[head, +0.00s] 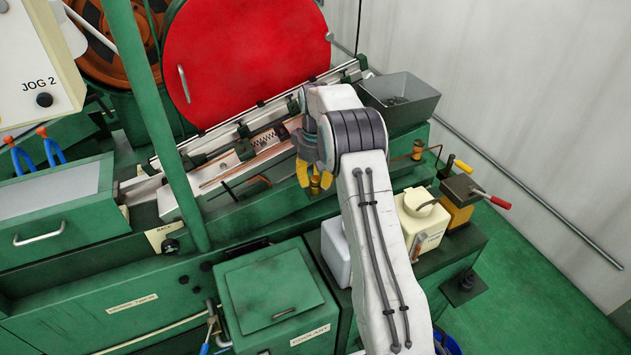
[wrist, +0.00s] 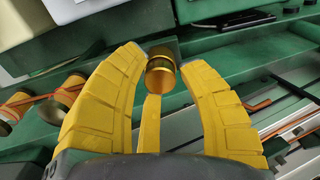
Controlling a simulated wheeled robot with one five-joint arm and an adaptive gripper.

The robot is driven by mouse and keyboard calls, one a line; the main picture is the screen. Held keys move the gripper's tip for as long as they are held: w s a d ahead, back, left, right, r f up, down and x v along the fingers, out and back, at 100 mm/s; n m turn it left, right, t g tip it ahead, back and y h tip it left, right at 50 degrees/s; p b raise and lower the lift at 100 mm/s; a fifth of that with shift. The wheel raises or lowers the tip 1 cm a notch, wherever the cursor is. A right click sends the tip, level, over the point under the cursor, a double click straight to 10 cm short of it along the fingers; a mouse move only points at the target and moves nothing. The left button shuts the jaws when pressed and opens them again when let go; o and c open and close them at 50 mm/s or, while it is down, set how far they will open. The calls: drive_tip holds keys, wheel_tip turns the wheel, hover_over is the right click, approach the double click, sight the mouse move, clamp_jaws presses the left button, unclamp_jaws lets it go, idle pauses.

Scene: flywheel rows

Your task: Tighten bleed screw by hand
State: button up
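A brass cylindrical knob (wrist: 160,76), likely the bleed screw, shows between my gripper's fingertips in the wrist view. It sits on a small dark block on the green machine. In the head view the brass piece (head: 315,183) shows just below my fingers. In the head view my gripper (head: 316,172) is partly hidden by my wrist.
More brass fittings (wrist: 70,88) with a copper-coloured pipe stand left in the wrist view. In the head view, a grey bin (head: 415,88), a cream jug (head: 424,215) and a red-handled tool (head: 500,202) are right of my arm. A green post (head: 150,110) stands left.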

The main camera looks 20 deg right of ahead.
clamp_jaws()
drive_tip(key=m+p, duration=0.1)
drive_tip(key=m, duration=0.4)
idle(0.6)
drive_tip(key=shift+m, duration=0.4)
drive_tip(key=m+p, duration=0.1)
drive_tip(key=m, duration=0.3)
drive_tip(key=shift+f, duration=0.1)
